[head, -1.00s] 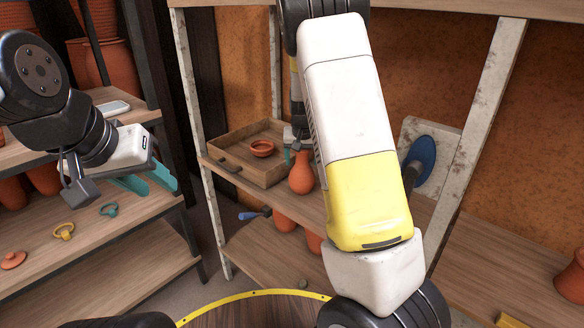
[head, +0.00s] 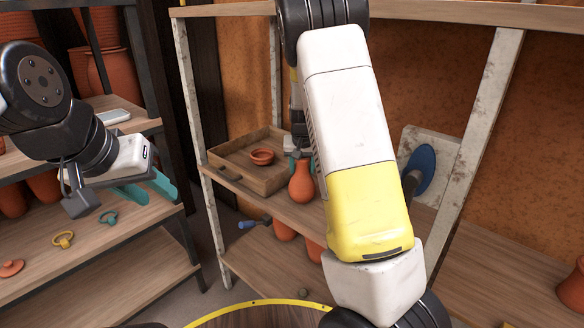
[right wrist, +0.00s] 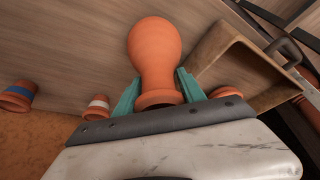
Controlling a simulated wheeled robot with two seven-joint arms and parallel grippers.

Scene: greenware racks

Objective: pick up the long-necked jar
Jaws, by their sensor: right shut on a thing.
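The long-necked jar (head: 302,186) is orange clay with a round body and a narrower neck. It stands upright at the shelf, right of the wooden tray; I cannot tell whether its base touches the board. My right gripper (head: 299,158) comes from above and is shut on the neck, mostly hidden behind my arm in the head view. In the right wrist view the teal fingers (right wrist: 158,82) lie on both sides of the neck of the jar (right wrist: 154,45), below its flared rim. My left gripper (head: 148,190) is open and empty in front of the left rack.
The wooden tray (head: 228,172) holds a small clay bowl (head: 262,156), close to the jar. The right wrist view shows a blue-banded cup (right wrist: 17,97) and a white-banded cup (right wrist: 97,107) on the shelf. A metal post (head: 196,130) stands left of the tray.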

